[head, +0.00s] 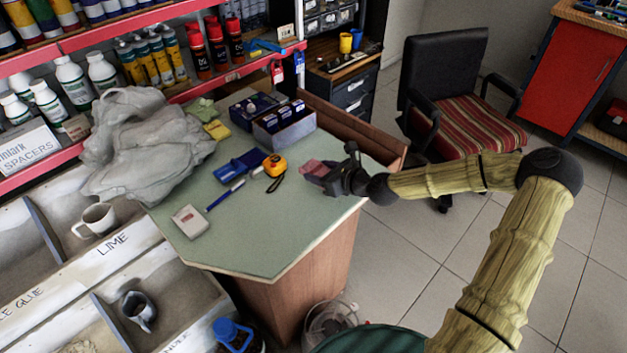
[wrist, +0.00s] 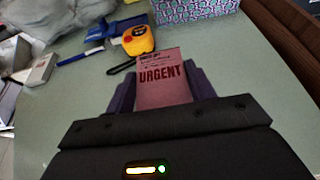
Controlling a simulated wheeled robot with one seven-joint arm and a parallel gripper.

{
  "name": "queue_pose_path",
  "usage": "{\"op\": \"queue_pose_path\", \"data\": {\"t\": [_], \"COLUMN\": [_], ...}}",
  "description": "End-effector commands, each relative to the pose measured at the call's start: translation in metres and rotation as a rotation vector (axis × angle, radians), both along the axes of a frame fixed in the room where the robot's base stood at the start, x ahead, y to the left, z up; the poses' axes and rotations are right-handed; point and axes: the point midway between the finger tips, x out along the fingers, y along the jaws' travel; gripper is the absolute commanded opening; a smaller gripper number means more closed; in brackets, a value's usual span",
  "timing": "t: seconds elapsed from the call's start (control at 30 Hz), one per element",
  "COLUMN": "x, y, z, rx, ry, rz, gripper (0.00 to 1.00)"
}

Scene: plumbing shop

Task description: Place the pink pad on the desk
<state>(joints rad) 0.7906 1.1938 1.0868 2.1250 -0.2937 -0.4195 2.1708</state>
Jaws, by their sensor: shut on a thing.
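The pink pad (wrist: 163,78) is a small block printed with "URGENT" in the wrist view. My gripper (wrist: 164,92) is shut on it, with a dark finger on each side. In the head view the pad (head: 314,168) shows at the tip of my gripper (head: 322,175), over the right part of the green-topped desk (head: 240,245). The pad is at or just above the desk top; I cannot tell whether it touches. Its near end is hidden by my gripper.
A patterned box (head: 284,127) stands behind. Grey cloth (head: 145,145) covers the desk's left end. The front middle of the desk is clear.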

Motion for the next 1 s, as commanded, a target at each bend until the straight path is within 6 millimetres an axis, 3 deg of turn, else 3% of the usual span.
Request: {"op": "queue_pose_path", "data": {"t": [0.37, 0.67, 1.0], "x": [0.000, 0.000, 0.000], "y": [0.000, 0.000, 0.000], "z": [-0.006, -0.041, -0.043], "rx": [-0.001, -0.001, 0.000], "ry": [-0.001, -0.001, 0.000], "rz": [0.000, 0.000, 0.000], "gripper": [0.31, 0.31, 0.31]}}
